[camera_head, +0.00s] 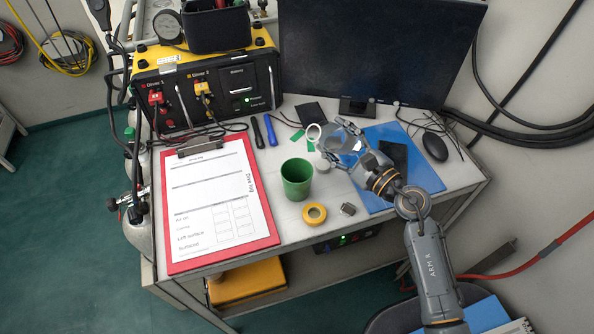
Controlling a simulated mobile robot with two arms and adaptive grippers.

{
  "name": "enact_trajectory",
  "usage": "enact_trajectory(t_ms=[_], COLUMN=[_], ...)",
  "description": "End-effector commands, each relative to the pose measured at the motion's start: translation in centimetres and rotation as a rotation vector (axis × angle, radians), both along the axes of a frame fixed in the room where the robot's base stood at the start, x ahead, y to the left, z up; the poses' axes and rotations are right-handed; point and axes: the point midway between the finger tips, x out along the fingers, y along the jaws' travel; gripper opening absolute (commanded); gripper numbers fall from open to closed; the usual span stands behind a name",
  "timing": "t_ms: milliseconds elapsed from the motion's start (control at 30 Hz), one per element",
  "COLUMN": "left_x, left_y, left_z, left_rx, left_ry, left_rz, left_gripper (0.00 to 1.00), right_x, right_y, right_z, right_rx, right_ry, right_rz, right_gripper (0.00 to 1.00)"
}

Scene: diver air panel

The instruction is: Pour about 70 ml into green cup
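A green cup (297,180) stands upright and open-topped on the white bench top, right of the clipboard. My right gripper (335,145) is behind and to the right of the cup, its fingers around a clear, see-through container (345,142). The container looks tilted, but its outline is hard to make out against the blue mat. A white ring (314,132) shows at its left side; I cannot tell whether it is the container's mouth. The inside bottom of the cup and any liquid cannot be made out. My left gripper is not in view.
A red clipboard (273,240) lies left of the cup. A yellow tape roll (314,214) and a small metal piece (348,209) lie in front. A white round piece (321,163) is behind the cup. A monitor (380,50) and a yellow-black air panel (205,85) stand at the back.

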Motion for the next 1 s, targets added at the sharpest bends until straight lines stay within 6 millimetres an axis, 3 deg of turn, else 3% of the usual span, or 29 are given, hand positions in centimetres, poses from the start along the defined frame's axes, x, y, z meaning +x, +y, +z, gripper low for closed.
enact_trajectory(t_ms=[33,400,1000], left_x=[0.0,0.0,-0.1], left_y=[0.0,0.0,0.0], left_z=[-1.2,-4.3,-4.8], left_rx=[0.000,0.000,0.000], left_ry=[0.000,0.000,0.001], left_rz=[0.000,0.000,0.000], left_gripper=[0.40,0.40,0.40], right_x=[0.2,0.9,0.6], right_y=[-0.2,-1.1,-0.8], right_z=[-0.8,-2.1,0.5], right_rx=[-0.023,-0.213,-0.461], right_ry=[-0.021,-0.170,-0.363], right_rz=[-0.001,-0.001,-0.001], right_gripper=[0.20,0.20,0.20])
